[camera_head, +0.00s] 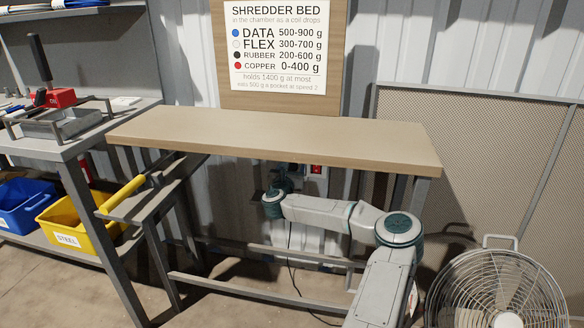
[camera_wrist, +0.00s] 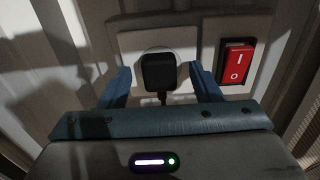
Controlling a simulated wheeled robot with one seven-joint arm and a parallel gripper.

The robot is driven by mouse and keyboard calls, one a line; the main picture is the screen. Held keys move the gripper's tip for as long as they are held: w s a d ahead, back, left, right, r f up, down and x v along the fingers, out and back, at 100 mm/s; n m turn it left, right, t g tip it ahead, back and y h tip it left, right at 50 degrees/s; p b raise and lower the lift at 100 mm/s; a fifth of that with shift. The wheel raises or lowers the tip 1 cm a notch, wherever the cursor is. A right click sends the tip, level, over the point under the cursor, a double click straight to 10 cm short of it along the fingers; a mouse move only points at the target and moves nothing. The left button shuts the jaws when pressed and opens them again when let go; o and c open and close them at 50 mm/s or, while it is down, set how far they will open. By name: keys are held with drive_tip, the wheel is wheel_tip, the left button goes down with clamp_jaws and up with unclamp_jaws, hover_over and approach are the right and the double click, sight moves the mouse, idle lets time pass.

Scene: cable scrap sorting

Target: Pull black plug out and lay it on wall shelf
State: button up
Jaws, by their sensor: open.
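The black plug (camera_wrist: 158,72) sits in a white wall socket (camera_wrist: 130,44) in the wrist view, with its cable running down from it. My gripper (camera_wrist: 160,82) is open, with one blue finger to each side of the plug and a gap on both sides. In the head view my arm reaches under the wooden wall shelf (camera_head: 270,135), and my gripper (camera_head: 277,180) is partly hidden in the shade there. The plug cannot be made out in the head view. The shelf top is bare.
A red rocker switch (camera_wrist: 237,63) is right of the socket; it also shows in the head view (camera_head: 316,169). The shelf's front edge is above my arm. A fan (camera_head: 500,290) and a mesh panel (camera_head: 480,150) stand right. A yellow bin (camera_head: 75,225) is at left.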

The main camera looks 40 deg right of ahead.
clamp_jaws()
drive_tip(key=v, duration=0.6)
idle(1.2)
drive_tip(key=shift+f, duration=0.1)
drive_tip(key=w+a+f+b, duration=0.5)
drive_tip(key=w+f+b, duration=0.2)
drive_tip(key=f, duration=0.1)
drive_tip(key=shift+w+a+f, duration=0.3)
drive_tip(key=shift+w, duration=0.1)
idle(0.8)
drive_tip(key=shift+w+d+f, duration=0.5)
drive_tip(key=shift+w+d, duration=0.15)
drive_tip(key=shift+d, duration=0.1)
drive_tip(key=shift+w+d+f, duration=0.55)
drive_tip(key=shift+w+d, duration=0.05)
drive_tip(key=shift+d, duration=0.2)
drive_tip(key=shift+w+d+f, duration=0.5)
drive_tip(key=shift+w+d, duration=0.15)
drive_tip(key=shift+d, duration=0.1)
